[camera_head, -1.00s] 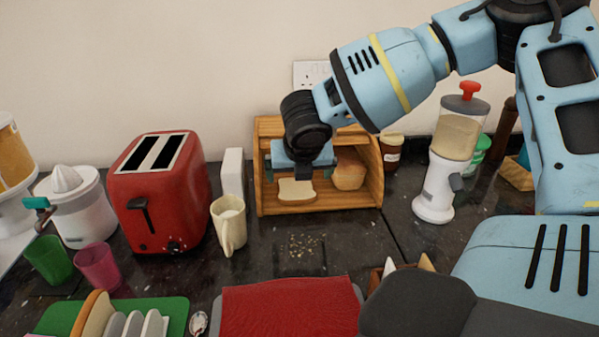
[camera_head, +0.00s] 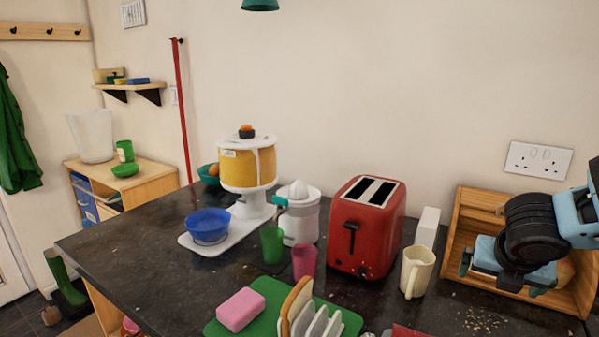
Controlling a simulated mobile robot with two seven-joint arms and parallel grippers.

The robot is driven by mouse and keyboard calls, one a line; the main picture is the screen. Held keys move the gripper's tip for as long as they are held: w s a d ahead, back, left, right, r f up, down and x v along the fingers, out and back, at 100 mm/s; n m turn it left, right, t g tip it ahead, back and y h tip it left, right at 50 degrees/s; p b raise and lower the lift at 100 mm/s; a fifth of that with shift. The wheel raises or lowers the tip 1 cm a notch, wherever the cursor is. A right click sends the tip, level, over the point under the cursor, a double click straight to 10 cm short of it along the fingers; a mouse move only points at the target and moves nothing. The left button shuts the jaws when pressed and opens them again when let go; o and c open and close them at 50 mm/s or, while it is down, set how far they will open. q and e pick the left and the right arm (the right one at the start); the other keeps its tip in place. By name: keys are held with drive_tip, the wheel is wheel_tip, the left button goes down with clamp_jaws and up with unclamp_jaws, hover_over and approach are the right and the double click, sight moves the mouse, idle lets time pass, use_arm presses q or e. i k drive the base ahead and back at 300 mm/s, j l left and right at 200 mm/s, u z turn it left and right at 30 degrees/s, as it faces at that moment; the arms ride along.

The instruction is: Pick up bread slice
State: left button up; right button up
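My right gripper (camera_head: 500,279) is at the right edge, in front of the open wooden bread bin (camera_head: 466,216). Its two dark fingertips look spread apart, with nothing seen between them. The slice that lay in the bin cannot be made out now; the gripper covers that part. A brown loaf (camera_head: 565,271) shows partly behind the gripper. Another slice with a brown crust (camera_head: 296,298) stands upright in the pale rack (camera_head: 322,325) on the green board (camera_head: 262,291). My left gripper is not in view.
A red toaster (camera_head: 372,235) and a cream mug (camera_head: 416,271) stand left of the bin. A juicer (camera_head: 299,222), green cup (camera_head: 271,245), pink cup (camera_head: 304,262) and blue bowl (camera_head: 208,226) stand farther left. The dark worktop (camera_head: 130,250) is clear at its left end.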

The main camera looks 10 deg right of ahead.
sight(301, 294)
drive_tip(key=k+j, duration=0.4)
drive_tip(key=j, duration=0.15)
drive_tip(key=k+j, duration=0.85)
drive_tip(key=j, duration=0.2)
